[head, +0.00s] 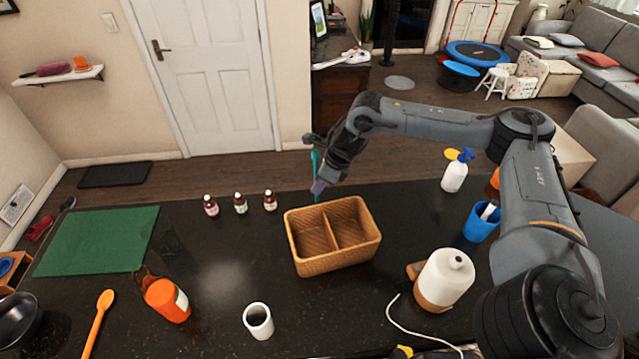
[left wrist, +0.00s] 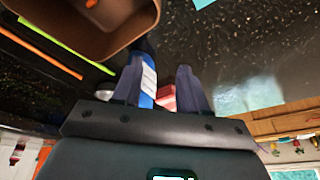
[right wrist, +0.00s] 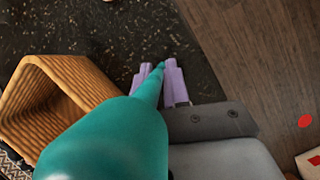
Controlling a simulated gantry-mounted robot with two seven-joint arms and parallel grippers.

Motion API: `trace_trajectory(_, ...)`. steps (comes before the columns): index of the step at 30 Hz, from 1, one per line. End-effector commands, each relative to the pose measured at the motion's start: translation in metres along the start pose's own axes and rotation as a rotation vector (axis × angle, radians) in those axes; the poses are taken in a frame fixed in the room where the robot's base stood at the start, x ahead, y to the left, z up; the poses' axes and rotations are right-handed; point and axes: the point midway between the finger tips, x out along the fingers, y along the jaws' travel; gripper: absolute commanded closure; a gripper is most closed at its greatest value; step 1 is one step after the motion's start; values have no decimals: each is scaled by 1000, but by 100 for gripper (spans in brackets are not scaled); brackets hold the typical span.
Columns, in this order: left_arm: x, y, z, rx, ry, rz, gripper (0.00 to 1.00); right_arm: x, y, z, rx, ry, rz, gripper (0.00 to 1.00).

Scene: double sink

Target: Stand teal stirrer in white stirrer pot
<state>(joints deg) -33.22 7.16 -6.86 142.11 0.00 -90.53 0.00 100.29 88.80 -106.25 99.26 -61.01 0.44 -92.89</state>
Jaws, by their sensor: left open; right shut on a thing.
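The teal stirrer (head: 316,160) is held roughly upright above the far edge of the counter, behind the wicker basket. My right gripper (head: 318,187) is shut on it; in the right wrist view the stirrer (right wrist: 110,140) looms large, its narrow end between the lilac fingers (right wrist: 158,72). The white stirrer pot (head: 258,321) appears to be the small white cylinder standing upright at the front of the counter, well apart from the stirrer. Its dark opening shows and nothing stands out of it. My left gripper (left wrist: 160,78) is open and empty in its wrist view; the head view does not show it.
The two-compartment wicker basket (head: 333,268) stands between the stirrer and the pot. Several small brown bottles (head: 240,204) line the back. An orange bottle (head: 167,301) is left of the pot. A white dispenser (head: 443,280) and blue cup (head: 481,222) are at right.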

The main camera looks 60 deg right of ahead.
Motion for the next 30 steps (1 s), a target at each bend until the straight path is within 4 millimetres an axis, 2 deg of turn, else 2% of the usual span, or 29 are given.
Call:
trace_trajectory(7, 2, 2, 0, -9, 1, 7, 57, 3, 0, -2, 0, 1, 0, 100)
trace_trajectory(8, 1, 3, 0, -10, 1, 8, 57, 2, 0, -1, 0, 0, 0, 81)
trace_trajectory(12, 1, 3, 0, -10, 1, 8, 57, 2, 0, -1, 0, 0, 0, 60)
trace_trajectory(23, 0, 1, 0, -4, 0, 4, 57, 0, 0, 0, 0, 0, 0, 59)
trace_trajectory(26, 0, 0, 0, -1, 0, 1, 57, -5, 0, 1, 0, -1, 0, 59)
trace_trajectory(30, 0, 0, 0, 3, -1, -2, 57, -24, 0, 0, 1, -2, 0, 59)
